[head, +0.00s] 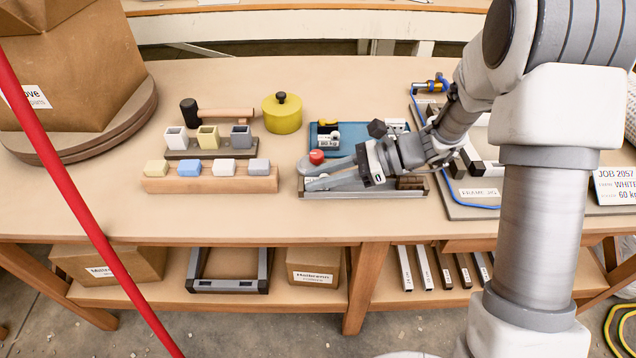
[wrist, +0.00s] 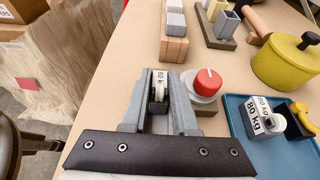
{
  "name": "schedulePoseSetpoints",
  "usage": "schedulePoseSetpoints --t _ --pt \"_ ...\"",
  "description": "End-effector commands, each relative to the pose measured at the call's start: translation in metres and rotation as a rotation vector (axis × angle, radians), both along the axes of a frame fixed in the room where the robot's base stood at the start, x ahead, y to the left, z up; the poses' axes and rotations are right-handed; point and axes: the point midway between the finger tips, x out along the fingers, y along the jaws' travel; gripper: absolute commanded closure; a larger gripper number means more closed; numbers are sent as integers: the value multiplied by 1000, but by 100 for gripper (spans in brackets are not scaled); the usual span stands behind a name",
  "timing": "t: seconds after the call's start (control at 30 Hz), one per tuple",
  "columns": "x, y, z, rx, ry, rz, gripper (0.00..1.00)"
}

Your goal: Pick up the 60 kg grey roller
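A roller (wrist: 160,84) with a light wheel, a dark mount and a "60 kg" label shows between my two fingers in the wrist view. My gripper (wrist: 158,80) has one grey finger on each side of it, and the fingers look spread. I cannot tell whether either finger touches the roller. In the head view my gripper (head: 312,176) is low over a grey holder (head: 350,194) near the table's front, with its fingers apart. The roller is hidden there behind the fingers.
A red knob (wrist: 208,82) stands close beside my right finger in the wrist view. A blue tray (wrist: 240,106) holds an "80 kg" roller (wrist: 265,118) and a yellow-and-black part (wrist: 298,116). A yellow pot (head: 282,116) and wooden block rack (head: 210,184) stand left.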

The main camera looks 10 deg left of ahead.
Motion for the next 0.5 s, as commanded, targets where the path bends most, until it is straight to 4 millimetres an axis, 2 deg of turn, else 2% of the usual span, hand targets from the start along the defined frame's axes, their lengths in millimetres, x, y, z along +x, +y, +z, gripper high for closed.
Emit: schedulePoseSetpoints --t 0.03,0.1,0.5 --pt "0 0 0 0 0 0 88" --pt "0 0 0 0 0 0 100" --pt "0 0 1 0 0 0 100"
